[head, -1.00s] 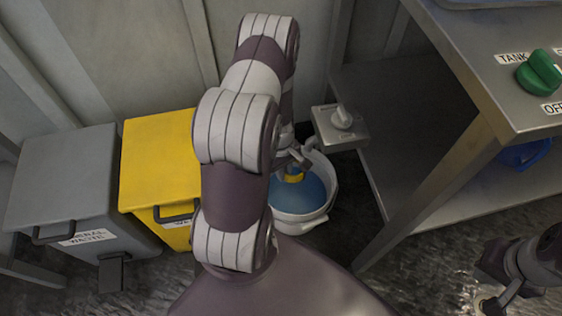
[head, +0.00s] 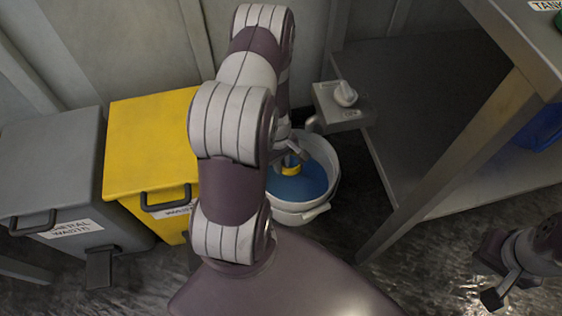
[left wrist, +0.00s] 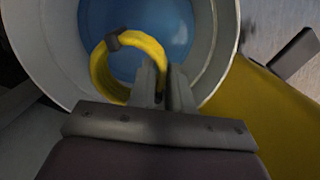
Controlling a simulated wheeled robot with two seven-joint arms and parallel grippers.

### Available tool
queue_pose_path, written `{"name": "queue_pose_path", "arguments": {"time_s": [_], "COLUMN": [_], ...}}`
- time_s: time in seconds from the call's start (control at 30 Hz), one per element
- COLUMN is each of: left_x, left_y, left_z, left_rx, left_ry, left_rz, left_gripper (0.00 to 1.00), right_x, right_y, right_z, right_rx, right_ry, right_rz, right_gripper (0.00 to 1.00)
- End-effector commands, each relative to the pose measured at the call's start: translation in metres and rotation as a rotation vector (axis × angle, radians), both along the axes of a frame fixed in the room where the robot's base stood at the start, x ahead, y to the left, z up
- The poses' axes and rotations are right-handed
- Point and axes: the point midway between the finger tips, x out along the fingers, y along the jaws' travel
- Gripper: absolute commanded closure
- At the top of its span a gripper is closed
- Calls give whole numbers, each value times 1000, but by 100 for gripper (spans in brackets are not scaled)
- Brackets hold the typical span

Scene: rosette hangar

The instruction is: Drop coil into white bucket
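The white bucket (head: 325,200) stands on the floor beyond my left arm, with a blue surface inside it. It also shows in the left wrist view (left wrist: 37,45), where its rim surrounds the coil. The yellow coil (head: 290,170) is a ring with a dark clip, seen against the blue inside the bucket's mouth; it is clear in the left wrist view (left wrist: 100,75). My left gripper (left wrist: 166,82) points down into the bucket, its fingers close together on the coil's edge. My right gripper (head: 500,290) is low at the right, away from the bucket; its fingers are unclear.
A yellow bin (head: 150,135) and a grey general waste bin (head: 50,165) stand left of the bucket. A grey box with a knob (head: 342,105) is behind it. A metal table (head: 470,145) with a lower shelf, holding a blue object (head: 540,128), stands at right.

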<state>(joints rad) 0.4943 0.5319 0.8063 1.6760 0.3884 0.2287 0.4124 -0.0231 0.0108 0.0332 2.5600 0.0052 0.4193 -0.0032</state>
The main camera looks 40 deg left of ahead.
Motion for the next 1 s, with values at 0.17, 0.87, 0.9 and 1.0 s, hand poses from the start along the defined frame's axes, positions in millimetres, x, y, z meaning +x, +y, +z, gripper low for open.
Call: {"name": "queue_pose_path", "arguments": {"time_s": [0.17,0.87,0.9,1.0], "left_x": [0,4,4,4], "left_y": [0,13,14,15], "left_z": [0,117,121,126], "left_rx": [0,1,1,0], "left_ry": [0,-1,-1,0], "left_rz": [0,-1,0,0], "left_gripper": [54,54,54,54], "right_x": [0,0,0,0], "right_y": [0,0,0,0], "right_z": [0,78,80,82], "right_rx": [0,0,0,0], "right_ry": [0,0,0,0], "right_rz": [0,0,0,0], "right_gripper": [100,100,100,100]}}
